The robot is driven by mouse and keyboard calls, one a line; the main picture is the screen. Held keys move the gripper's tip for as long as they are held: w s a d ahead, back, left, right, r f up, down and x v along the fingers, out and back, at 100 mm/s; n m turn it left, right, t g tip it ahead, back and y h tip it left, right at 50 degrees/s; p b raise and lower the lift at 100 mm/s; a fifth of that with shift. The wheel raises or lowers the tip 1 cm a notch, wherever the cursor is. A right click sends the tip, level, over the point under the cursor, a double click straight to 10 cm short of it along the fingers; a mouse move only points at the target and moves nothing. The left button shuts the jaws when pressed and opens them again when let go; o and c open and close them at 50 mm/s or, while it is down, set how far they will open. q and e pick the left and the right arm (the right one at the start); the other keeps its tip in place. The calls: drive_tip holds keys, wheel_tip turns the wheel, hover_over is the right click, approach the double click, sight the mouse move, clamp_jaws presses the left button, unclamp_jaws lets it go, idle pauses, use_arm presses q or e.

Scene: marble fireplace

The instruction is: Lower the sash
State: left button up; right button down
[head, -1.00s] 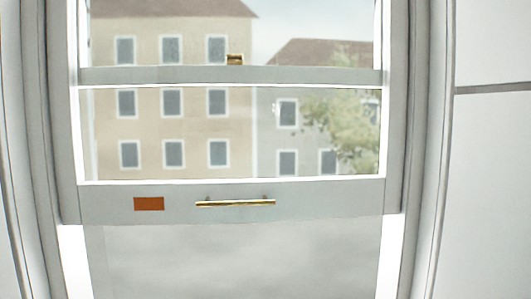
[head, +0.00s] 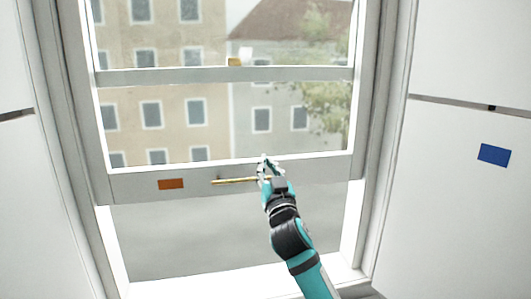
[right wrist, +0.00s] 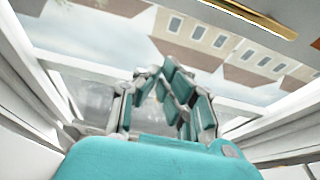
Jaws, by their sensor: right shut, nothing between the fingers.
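The window sash (head: 120,187) is raised, with an open gap between its pale bottom rail and the sill (head: 165,289) in the head view. A thin gold bar handle (head: 232,181) runs along this rail. My right gripper (head: 265,163) is at the right end of the handle and covers that end. Its fingers are shut with nothing between them. In the right wrist view, the shut fingers (right wrist: 160,73) show in the middle, and the gold handle (right wrist: 250,18) lies above and to the right, apart from them. My left gripper is not in view.
An orange rectangle (head: 171,184) is on the bottom rail, left of the handle. White frame sides flank the sash. A blue rectangle (head: 494,155) is on the white wall at right.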

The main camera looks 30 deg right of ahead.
sight(258, 150)
drive_tip(key=p+x, duration=0.1)
drive_tip(key=x, duration=0.3)
drive_tip(key=p+x, duration=0.2)
drive_tip(key=x, duration=0.3)
drive_tip(key=shift+s+r+p, duration=0.1)
drive_tip(key=shift+r+p, duration=0.1)
drive_tip(key=shift+p, duration=0.1)
drive_tip(key=f, duration=0.3)
drive_tip(key=shift+w+f, duration=0.2)
drive_tip(key=shift+w, duration=0.2)
drive_tip(key=shift+s+f, duration=0.1)
drive_tip(key=shift+f, duration=0.35)
